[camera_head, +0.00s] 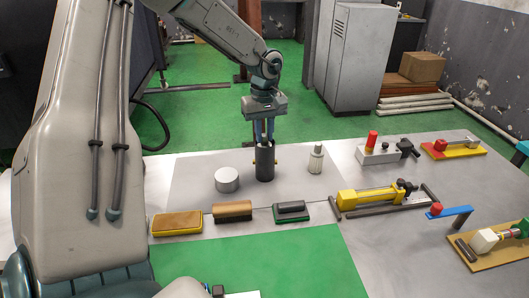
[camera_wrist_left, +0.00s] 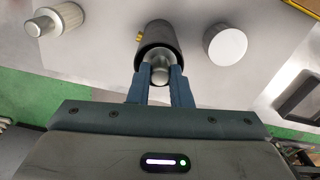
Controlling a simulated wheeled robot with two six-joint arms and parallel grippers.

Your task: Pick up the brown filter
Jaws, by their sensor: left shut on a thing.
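My left gripper (camera_head: 264,143) points straight down over the upright black cylinder (camera_head: 265,162), which has small yellow side pieces. In the left wrist view my left gripper (camera_wrist_left: 160,75) is shut on a rounded metallic knob (camera_wrist_left: 160,72) at the mouth of the black cylinder (camera_wrist_left: 157,38). Whatever sits below the knob is hidden inside the cylinder, so I cannot tell whether it is the brown filter. A pale ridged filter (camera_head: 316,158) stands apart to the right; it also shows in the left wrist view (camera_wrist_left: 56,19). My right gripper is not in view.
A silver round block (camera_head: 227,180) stands left of the cylinder. In front lie a tan-topped block (camera_head: 177,223), a brown-topped block (camera_head: 232,210) and a green-and-black block (camera_head: 291,211). A yellow hydraulic cylinder (camera_head: 368,198) lies to the right.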

